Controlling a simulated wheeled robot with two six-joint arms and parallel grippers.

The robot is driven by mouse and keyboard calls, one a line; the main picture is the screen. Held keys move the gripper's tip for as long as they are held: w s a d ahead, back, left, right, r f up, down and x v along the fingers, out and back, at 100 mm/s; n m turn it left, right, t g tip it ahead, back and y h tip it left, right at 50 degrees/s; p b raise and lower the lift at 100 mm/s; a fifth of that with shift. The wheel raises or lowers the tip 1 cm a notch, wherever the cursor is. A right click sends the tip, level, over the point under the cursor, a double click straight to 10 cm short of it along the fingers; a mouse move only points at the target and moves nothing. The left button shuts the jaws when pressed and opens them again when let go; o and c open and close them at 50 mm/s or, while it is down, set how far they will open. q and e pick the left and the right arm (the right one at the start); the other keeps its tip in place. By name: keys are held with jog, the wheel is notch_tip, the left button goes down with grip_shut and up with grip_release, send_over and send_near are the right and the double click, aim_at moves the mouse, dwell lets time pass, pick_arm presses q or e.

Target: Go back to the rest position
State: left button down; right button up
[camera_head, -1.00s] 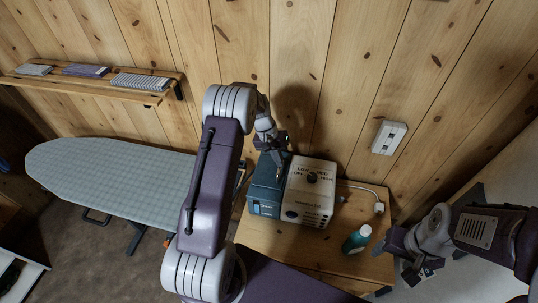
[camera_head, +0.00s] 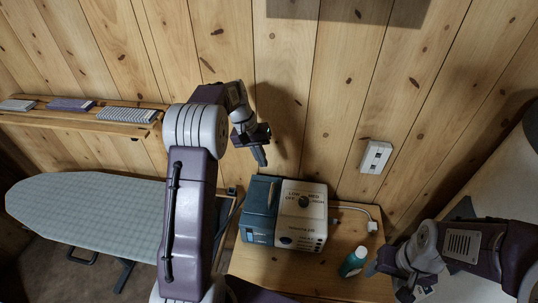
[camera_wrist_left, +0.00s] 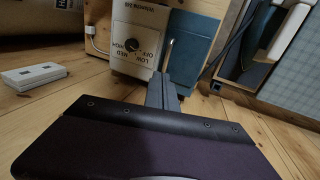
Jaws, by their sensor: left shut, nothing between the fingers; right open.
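My left gripper (camera_head: 261,157) is shut and empty, raised in front of the plank wall above and behind the humidifier (camera_head: 308,215). In the left wrist view its shut fingers (camera_wrist_left: 162,90) point toward the humidifier (camera_wrist_left: 138,38), with nothing between them. The humidifier is a white and teal box with a dark dial marked low, med and high, standing on a small wooden table (camera_head: 290,280). My right gripper (camera_head: 405,290) is low at the right, open, beside the table; its fingertips are small and partly unclear.
A white outlet (camera_head: 376,157) is on the wall. An ironing board (camera_head: 95,215) stands at left under a shelf (camera_head: 90,117) with books.

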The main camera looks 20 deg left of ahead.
pick_arm(q)
jog(key=s+d+f+m+y+b, duration=0.1)
jog(key=s+d+f+m+b, duration=0.1)
jog(key=s+d+b, duration=0.55)
jog(key=s+a+f+y, duration=0.1)
jog(key=s+f+y, duration=0.1)
jog(key=s+f, duration=0.8)
jog(key=s, duration=0.4)
jog(key=shift+s+a+f, duration=0.15)
jog(key=shift+s+a, duration=0.05)
jog(key=shift+a, duration=0.2)
